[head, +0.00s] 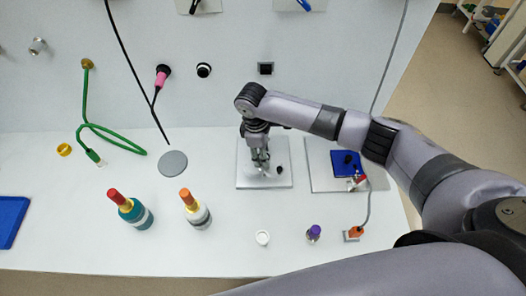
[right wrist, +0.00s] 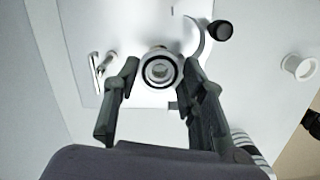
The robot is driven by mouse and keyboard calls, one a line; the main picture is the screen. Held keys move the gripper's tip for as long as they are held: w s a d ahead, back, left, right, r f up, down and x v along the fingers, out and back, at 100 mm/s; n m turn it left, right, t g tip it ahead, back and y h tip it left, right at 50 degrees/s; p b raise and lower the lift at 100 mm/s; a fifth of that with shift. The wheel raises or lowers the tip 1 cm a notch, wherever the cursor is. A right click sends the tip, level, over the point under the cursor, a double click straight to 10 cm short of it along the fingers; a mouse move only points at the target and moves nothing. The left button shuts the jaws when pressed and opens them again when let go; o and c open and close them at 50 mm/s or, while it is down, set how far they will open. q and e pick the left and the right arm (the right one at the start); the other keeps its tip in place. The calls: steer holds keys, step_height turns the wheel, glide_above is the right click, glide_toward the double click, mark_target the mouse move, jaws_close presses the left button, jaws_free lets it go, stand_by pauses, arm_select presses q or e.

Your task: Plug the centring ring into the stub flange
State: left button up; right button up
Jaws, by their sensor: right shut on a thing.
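My right gripper (head: 262,166) points down over the pale square plate (head: 244,180) in the head view. In the right wrist view, its two fingers (right wrist: 161,72) are closed on the sides of the centring ring (right wrist: 160,84), a metal ring with a dark band around a light centre. A pale round part (right wrist: 157,49) shows just behind the ring, probably the stub flange, mostly hidden by it. I cannot tell whether the ring touches it or is seated. A curved clamp piece (right wrist: 201,46) with a black knob (right wrist: 222,30) lies beside it on the plate. My left gripper is out of view.
A second plate with a blue pad (head: 345,162) lies to the right. A white cup-like ring (head: 262,238), a purple-capped vial (head: 313,233) and an orange connector (head: 355,232) stand in front. Two bottles (head: 133,211) (head: 196,212), a grey disc (head: 173,163) and a green hose (head: 112,139) are left.

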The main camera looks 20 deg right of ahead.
arm_select(q)
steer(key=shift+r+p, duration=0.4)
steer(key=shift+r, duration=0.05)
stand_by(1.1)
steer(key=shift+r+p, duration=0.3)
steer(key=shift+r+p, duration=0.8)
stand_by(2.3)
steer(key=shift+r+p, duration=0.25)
steer(key=shift+p, duration=0.05)
stand_by(2.3)
